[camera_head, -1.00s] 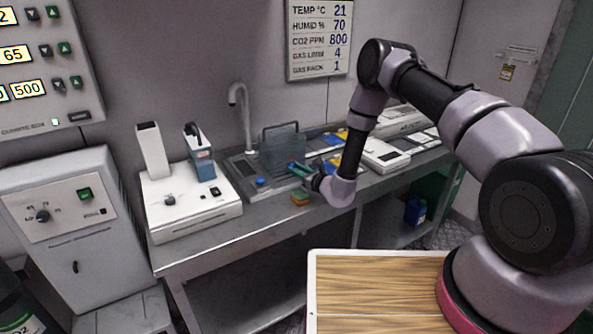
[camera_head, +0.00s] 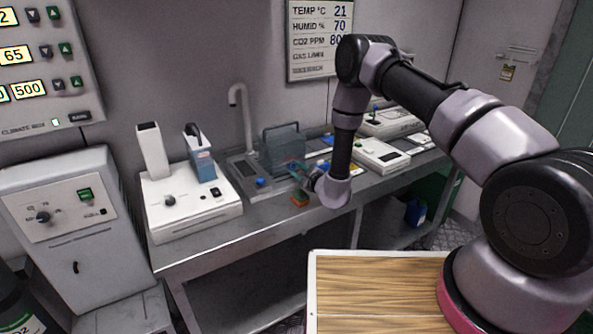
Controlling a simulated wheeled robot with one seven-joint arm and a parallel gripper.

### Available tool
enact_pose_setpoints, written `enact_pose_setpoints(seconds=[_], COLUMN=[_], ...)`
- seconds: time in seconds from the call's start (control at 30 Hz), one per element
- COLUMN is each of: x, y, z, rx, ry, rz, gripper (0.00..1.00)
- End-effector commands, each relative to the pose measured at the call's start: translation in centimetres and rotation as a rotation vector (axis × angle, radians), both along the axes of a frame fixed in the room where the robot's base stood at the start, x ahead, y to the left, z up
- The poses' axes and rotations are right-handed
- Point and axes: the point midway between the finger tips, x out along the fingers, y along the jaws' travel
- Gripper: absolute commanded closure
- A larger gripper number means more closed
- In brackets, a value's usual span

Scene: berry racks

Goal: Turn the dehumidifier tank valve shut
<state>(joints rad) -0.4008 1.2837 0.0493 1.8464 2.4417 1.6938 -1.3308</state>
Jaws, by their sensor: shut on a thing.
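The grey, see-through dehumidifier tank (camera_head: 284,145) with a handle on top stands on the bench beside the sink. My gripper (camera_head: 300,172) is at the tank's lower right front, its wrist tilted down from the right. It is shut on a small teal part at the tank's front, which looks like the tank valve (camera_head: 294,167). The fingers and wrist partly hide this part, so its exact angle is hard to tell.
A blue knob (camera_head: 261,182) sits on the sink unit left of my gripper, with a curved tap (camera_head: 240,110) behind. A small orange and green block (camera_head: 299,200) lies just below my gripper. A white instrument (camera_head: 194,212) stands left; a white device (camera_head: 383,156) stands right.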

Motion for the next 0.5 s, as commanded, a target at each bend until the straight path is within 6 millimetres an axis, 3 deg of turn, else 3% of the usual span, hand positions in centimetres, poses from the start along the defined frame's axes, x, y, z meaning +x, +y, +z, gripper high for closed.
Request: enact_pose_setpoints(seconds=[0.5], x=[-0.06], y=[-0.05], z=[-0.11], rx=[-0.031], ry=[-0.018], rz=[0.001], gripper=[1.00])
